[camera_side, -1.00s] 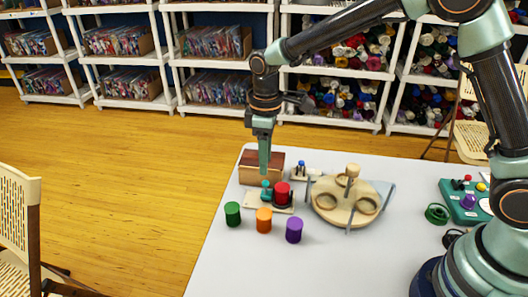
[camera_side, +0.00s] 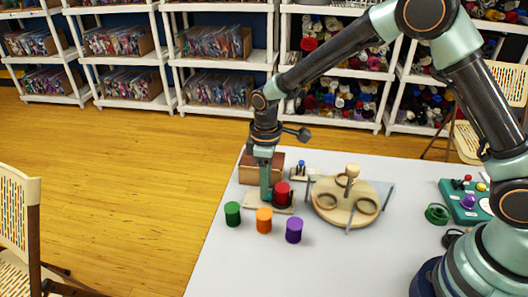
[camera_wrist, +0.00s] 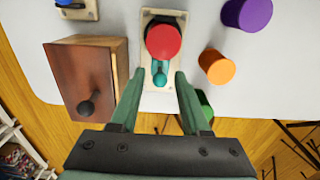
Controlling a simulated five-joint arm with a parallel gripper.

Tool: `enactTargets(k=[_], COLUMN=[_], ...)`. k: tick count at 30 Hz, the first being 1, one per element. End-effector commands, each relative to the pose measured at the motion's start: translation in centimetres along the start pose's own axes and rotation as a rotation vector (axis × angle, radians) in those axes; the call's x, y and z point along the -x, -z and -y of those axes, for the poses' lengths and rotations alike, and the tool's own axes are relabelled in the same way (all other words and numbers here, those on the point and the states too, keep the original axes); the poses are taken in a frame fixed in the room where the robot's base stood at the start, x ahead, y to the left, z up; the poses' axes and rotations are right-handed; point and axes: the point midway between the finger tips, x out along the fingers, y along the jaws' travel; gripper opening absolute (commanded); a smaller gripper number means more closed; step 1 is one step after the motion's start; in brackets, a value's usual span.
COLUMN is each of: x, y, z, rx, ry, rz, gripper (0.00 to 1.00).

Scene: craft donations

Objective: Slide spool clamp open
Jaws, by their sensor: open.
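The spool clamp is a beige base plate (camera_wrist: 148,101) with a red spool (camera_wrist: 163,41) and a small teal knob (camera_wrist: 160,77) on it. In the side view the red spool (camera_side: 282,190) stands just right of my gripper (camera_side: 266,200), which hides the knob there. In the wrist view my gripper (camera_wrist: 160,75) is open, its fingertips on either side of the knob's end of the plate. The knob sits between them with a gap to each side. Contact with the knob cannot be told.
Green (camera_side: 232,213), orange (camera_side: 264,219) and purple (camera_side: 294,230) spools stand in front of the clamp. A brown wooden box (camera_wrist: 80,75) with a dark knob is close beside it. A round wooden holder (camera_side: 345,203) stands to the right. The table's front is clear.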

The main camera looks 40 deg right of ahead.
Motion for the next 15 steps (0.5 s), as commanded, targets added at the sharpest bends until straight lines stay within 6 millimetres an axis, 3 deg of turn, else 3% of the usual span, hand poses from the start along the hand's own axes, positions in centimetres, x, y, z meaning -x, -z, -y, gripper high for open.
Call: enactTargets(k=[4,5,8,9,15], x=[0.02,0.02,0.03,0.03,0.02], y=[0.0,0.0,0.01,0.01,0.2], z=[0.0,-0.01,-0.01,-0.01,0.0], rx=[0.0,0.0,0.0,0.0,0.0], ry=[0.0,0.0,0.0,0.0,0.0], rz=[0.0,0.0,0.0,0.0,0.0], gripper=[0.46,0.42,0.04,0.0,0.0])
